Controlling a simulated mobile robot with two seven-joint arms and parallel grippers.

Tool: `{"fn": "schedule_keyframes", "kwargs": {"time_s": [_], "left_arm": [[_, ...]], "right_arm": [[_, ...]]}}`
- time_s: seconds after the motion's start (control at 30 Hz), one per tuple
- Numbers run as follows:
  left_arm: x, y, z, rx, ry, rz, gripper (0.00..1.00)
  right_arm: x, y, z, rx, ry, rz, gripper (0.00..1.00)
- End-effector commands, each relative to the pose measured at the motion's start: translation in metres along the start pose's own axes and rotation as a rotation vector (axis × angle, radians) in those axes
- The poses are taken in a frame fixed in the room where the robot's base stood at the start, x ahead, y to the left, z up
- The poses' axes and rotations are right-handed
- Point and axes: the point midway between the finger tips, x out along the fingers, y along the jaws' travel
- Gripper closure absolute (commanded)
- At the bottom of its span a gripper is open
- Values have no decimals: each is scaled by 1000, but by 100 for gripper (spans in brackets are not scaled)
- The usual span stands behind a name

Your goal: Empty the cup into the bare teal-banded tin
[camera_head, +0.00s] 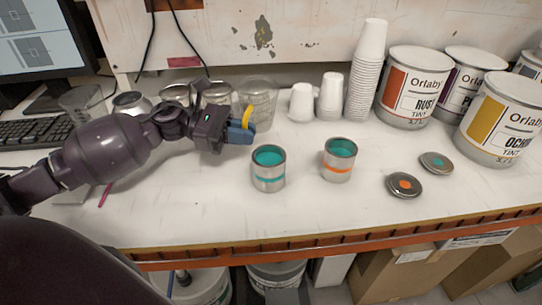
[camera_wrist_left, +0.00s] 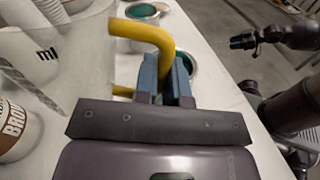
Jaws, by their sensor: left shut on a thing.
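The clear cup (camera_head: 260,98) has a yellow handle (camera_head: 247,116) and looks upright. It also shows in the left wrist view (camera_wrist_left: 62,62), with "ml" printed on it; its contents are not clear. My left gripper (camera_head: 240,133) is shut on the handle, left of and behind the teal-banded tin (camera_head: 269,180). This tin stands upright and lidless, teal inside. An orange-banded tin (camera_head: 338,172), also lidless and teal inside, stands to its right. My right gripper (camera_wrist_left: 240,42) shows small in the left wrist view; its jaws are unclear.
Two loose lids, one orange-dotted (camera_head: 405,185) and one teal-dotted (camera_head: 436,163), lie at the right. White cup stacks (camera_head: 362,80) and large labelled cans (camera_head: 408,92) stand behind. A keyboard (camera_head: 35,132) is at the left. The counter's front strip is clear.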

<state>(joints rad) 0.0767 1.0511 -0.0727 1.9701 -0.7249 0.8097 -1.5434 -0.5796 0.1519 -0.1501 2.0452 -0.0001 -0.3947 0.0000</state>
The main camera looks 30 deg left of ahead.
Motion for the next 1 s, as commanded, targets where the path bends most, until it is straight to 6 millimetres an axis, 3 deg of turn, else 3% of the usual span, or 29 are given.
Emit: {"fn": "schedule_keyframes", "kwargs": {"time_s": [0.37, 0.83, 1.0], "left_arm": [[-4, 9, 5, -167, -79, -1, 100], [-8, 16, 48, -166, -81, -1, 100], [-8, 17, 52, -169, -80, -1, 100]], "right_arm": [[3, -2, -18, 5, 33, -2, 57], [-10, 1, -36, 10, 48, 4, 57], [-12, 2, -36, 6, 45, 5, 57]]}}
